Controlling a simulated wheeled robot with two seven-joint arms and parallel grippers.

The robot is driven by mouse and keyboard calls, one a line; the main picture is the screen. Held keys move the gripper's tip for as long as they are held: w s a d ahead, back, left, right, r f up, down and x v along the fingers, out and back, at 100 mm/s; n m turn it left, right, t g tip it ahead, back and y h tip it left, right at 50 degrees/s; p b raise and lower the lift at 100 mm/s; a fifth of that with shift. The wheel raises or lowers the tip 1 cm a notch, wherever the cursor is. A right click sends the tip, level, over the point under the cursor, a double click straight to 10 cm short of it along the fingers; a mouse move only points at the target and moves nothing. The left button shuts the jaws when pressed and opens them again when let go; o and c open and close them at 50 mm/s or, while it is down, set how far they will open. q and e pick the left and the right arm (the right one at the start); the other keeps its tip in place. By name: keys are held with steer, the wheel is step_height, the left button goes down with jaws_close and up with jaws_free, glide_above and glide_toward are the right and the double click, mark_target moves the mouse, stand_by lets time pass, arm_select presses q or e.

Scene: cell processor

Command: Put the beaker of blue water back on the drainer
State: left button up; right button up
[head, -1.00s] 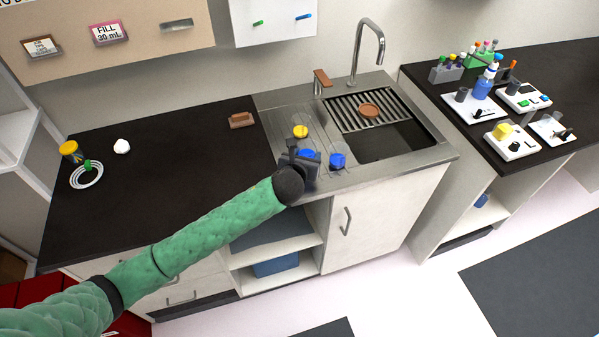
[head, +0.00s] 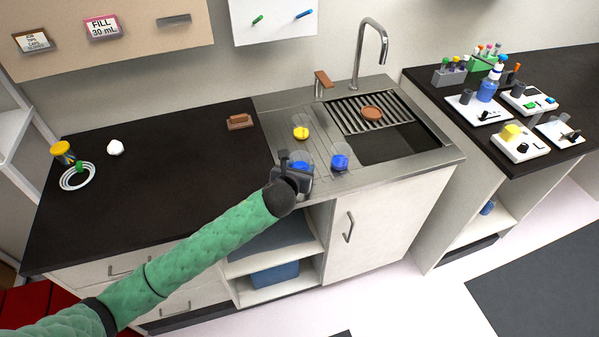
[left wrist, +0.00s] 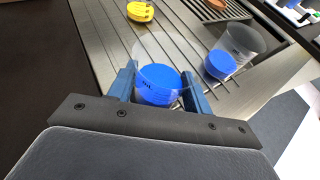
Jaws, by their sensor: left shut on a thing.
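My left gripper (left wrist: 158,92) is shut on a clear beaker of blue water (left wrist: 158,84), one finger on each side of it. In the head view the gripper (head: 291,166) is at the front left part of the ribbed steel drainer (head: 318,128), and the held beaker (head: 300,165) is partly hidden by it. The beaker is over the drainer's front; I cannot tell whether it touches the surface. A second beaker with blue liquid (head: 340,162) stands on the drainer just to the right, also in the left wrist view (left wrist: 221,64). My right gripper is not in view.
A beaker with yellow liquid (head: 301,133) stands behind on the drainer. The sink basin (head: 395,143) with a rack (head: 350,112) and a brown round item (head: 371,112) is at right. A brown block (head: 240,121) lies left on the black counter (head: 160,190), which is mostly clear.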

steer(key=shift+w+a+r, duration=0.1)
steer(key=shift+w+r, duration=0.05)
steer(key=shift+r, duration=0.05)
arm_select(q)
steer(key=shift+f, duration=0.1)
steer(key=o, duration=1.4)
steer(key=shift+f, duration=0.1)
steer(key=shift+s+a, duration=0.1)
steer(key=shift+s, duration=0.05)
steer(key=shift+b+v, duration=1.55)
steer(key=shift+v, duration=4.35)
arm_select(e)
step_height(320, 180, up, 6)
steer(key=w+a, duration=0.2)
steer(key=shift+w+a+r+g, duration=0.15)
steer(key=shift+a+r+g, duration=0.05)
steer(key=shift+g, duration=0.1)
